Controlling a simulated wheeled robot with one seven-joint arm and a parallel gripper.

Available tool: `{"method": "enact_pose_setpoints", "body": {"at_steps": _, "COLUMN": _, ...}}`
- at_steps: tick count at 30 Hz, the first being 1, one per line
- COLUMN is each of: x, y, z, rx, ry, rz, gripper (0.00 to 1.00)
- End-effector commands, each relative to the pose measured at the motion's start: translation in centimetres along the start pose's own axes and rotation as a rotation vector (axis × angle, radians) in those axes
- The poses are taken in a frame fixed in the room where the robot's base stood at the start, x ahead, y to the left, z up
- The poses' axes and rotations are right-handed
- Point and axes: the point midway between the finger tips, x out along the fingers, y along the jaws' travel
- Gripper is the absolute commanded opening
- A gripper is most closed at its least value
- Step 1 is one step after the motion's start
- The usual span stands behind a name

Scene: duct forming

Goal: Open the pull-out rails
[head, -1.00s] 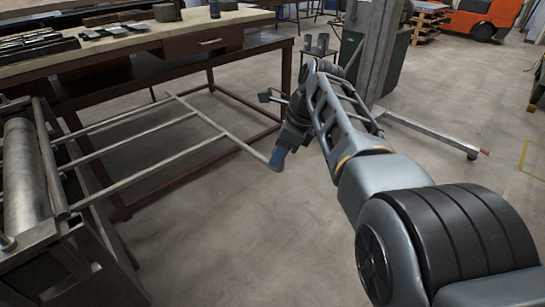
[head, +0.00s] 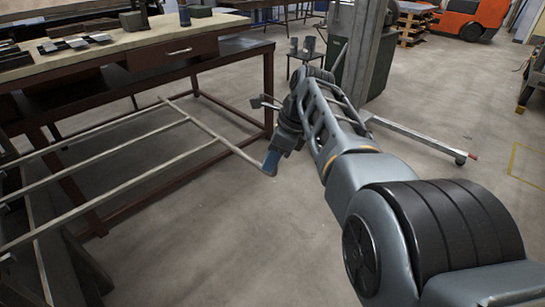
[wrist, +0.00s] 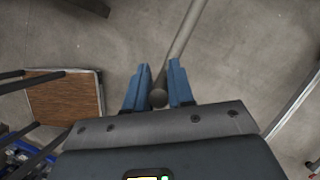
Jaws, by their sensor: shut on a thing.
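The pull-out rails (head: 120,187) are several thin grey metal rods that run from the machine at the left edge and join a crossbar (head: 212,133). They stand out over the floor, in front of the workbench. My gripper (head: 271,165) is at the near right end of the crossbar. In the wrist view its blue fingers (wrist: 158,90) are shut on the crossbar (wrist: 180,42), whose rounded end shows between them. Most of the machine (head: 58,262) is outside the head view.
A workbench (head: 185,50) with a drawer and metal parts on top stands behind the rails. A grey post (head: 362,45) with a floor leg (head: 420,140) stands behind my arm. An orange vehicle (head: 470,18) is far back. The floor at centre is clear.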

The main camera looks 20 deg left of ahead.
Motion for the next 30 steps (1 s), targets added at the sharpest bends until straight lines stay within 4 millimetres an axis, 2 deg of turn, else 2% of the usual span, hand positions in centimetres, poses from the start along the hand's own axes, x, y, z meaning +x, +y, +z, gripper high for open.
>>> {"method": "enact_pose_setpoints", "body": {"at_steps": 1, "x": -0.4, "y": -0.5, "z": -0.2, "rx": 0.001, "ry": -0.001, "rz": -0.018, "gripper": 0.0}}
{"method": "enact_pose_setpoints", "body": {"at_steps": 2, "x": -0.4, "y": -0.5, "z": -0.2, "rx": 0.002, "ry": -0.001, "rz": -0.018, "gripper": 0.24}}
{"method": "enact_pose_setpoints", "body": {"at_steps": 8, "x": -0.4, "y": -0.5, "z": -0.2, "rx": 0.002, "ry": 0.0, "rz": -0.015, "gripper": 0.43}}
{"method": "enact_pose_setpoints", "body": {"at_steps": 15, "x": -0.3, "y": -0.3, "z": -0.2, "rx": 0.001, "ry": 0.0, "rz": -0.011, "gripper": 0.44}}
{"method": "enact_pose_setpoints", "body": {"at_steps": 19, "x": -0.9, "y": -0.3, "z": -0.1, "rx": 0.002, "ry": -0.001, "rz": -0.01, "gripper": 0.44}}
{"method": "enact_pose_setpoints", "body": {"at_steps": 30, "x": -6.3, "y": -0.4, "z": -0.2, "rx": 0.001, "ry": 0.0, "rz": -0.014, "gripper": 0.44}}
